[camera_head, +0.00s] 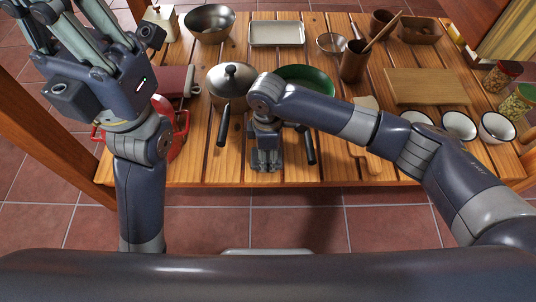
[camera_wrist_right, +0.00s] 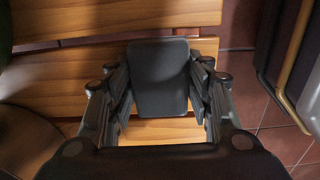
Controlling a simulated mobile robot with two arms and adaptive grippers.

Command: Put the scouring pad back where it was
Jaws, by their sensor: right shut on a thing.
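The scouring pad (camera_wrist_right: 158,78) appears as a dark grey rectangle with rounded corners in the right wrist view. It lies between the fingers of my right gripper (camera_head: 265,163), which is shut on it. In the head view this gripper points down at the front edge of the slatted table (camera_head: 215,173), between two pan handles, and hides the pad. Whether the pad touches the slats is unclear. My left gripper (camera_head: 75,25) is raised at the upper left, away from the table, with its fingertips cut off by the frame.
A lidded pot (camera_head: 230,80) and a green pan (camera_head: 306,77) stand behind my right gripper. A wooden board (camera_head: 427,87) and white bowls (camera_head: 459,125) are at the right. A metal tray (camera_head: 276,33) lies at the back. A red object (camera_head: 178,135) stands at the left.

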